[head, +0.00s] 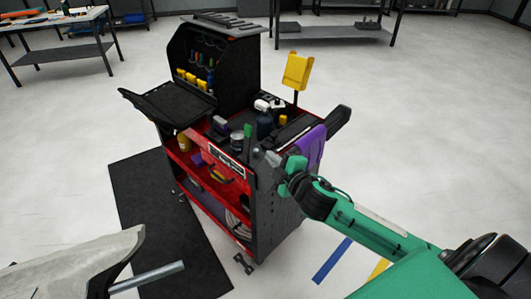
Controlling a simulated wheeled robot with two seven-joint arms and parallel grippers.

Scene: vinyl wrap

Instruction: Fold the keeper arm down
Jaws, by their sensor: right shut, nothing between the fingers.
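The red and black tool cart (229,152) stands in the middle of the head view. A black bar-like arm (338,121) sticks out and up from its right end, beside a purple piece (311,147). I cannot tell for sure whether this bar is the keeper arm. My right gripper (270,157), on the green arm from the lower right, is at the cart's near right corner. Its fingers are shut and empty. I cannot tell whether they touch the cart. My left gripper is not in view.
A yellow piece (297,71) stands on a post at the cart's back. Bottles and a cup (237,141) crowd the cart top. A side shelf (170,102) juts left. A pale panel with a metal rod (147,277) fills the lower left.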

